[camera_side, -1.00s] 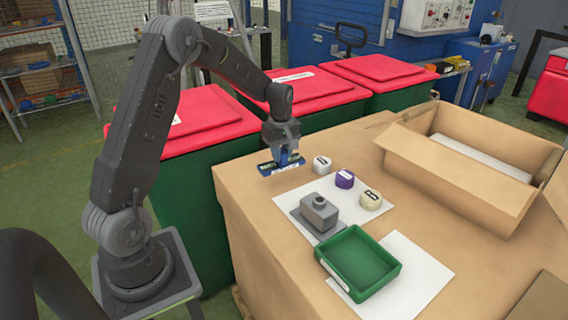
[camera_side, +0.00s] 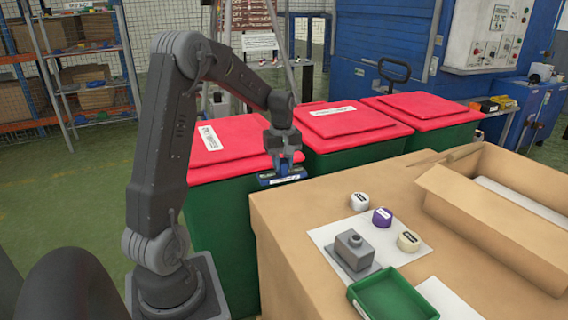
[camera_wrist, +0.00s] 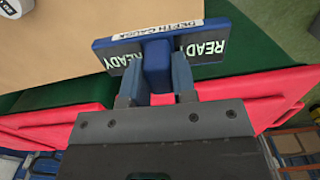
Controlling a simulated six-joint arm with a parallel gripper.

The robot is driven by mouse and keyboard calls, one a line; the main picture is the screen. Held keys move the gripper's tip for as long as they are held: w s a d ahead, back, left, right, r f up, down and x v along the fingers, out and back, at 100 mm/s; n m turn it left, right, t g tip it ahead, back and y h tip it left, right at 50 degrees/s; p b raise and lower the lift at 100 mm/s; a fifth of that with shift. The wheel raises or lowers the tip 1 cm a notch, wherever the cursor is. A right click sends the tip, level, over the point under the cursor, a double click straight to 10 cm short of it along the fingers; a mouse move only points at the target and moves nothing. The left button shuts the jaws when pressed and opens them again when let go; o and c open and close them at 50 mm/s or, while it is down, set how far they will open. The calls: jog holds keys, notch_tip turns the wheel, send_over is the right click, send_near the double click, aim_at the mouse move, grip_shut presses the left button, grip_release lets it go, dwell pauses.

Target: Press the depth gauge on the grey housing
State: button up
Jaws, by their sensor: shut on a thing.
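My gripper (camera_side: 285,165) is shut on the blue depth gauge (camera_side: 282,178) and holds it in the air by the back-left edge of the cardboard-covered table. In the wrist view the gauge (camera_wrist: 158,60) is a wide blue bar with a "DEPTH GAUGE" label and dark faces reading "READY"; its middle block is between the fingers. The grey housing (camera_side: 354,252), a block with a round boss on top, sits on a grey plate on a white sheet. The gauge is apart from the housing, up and to its left in the side view.
White (camera_side: 360,201), purple (camera_side: 382,217) and cream (camera_side: 408,241) labelled pieces stand behind and right of the housing. A green tray (camera_side: 357,302) is in front. An open cardboard box (camera_side: 490,215) lies at the right. Red-lidded green bins (camera_side: 233,150) stand behind the table.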

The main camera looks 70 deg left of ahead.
jog(key=shift+c, duration=1.2)
jog(key=shift+w+d, duration=0.1)
jog(key=w+d+r+m, duration=0.2)
jog(key=w+d+m, duration=0.25)
jog(key=d, duration=0.85)
jog(key=w+d+r+m, duration=0.1)
jog(key=w+d+m, duration=0.3)
jog(key=d, duration=0.9)
jog(key=shift+m, duration=0.25)
jog(key=shift+s+f, duration=0.2)
jog(key=shift+f, duration=0.75)
jog(key=shift+s+f, duration=0.2)
jog(key=shift+f, duration=0.7)
jog(key=shift+s+f, duration=0.2)
jog(key=shift+f, duration=0.75)
jog(key=shift+f, duration=0.65)
jog(key=shift+r, duration=0.1)
notch_tip(320, 180, up, 7)
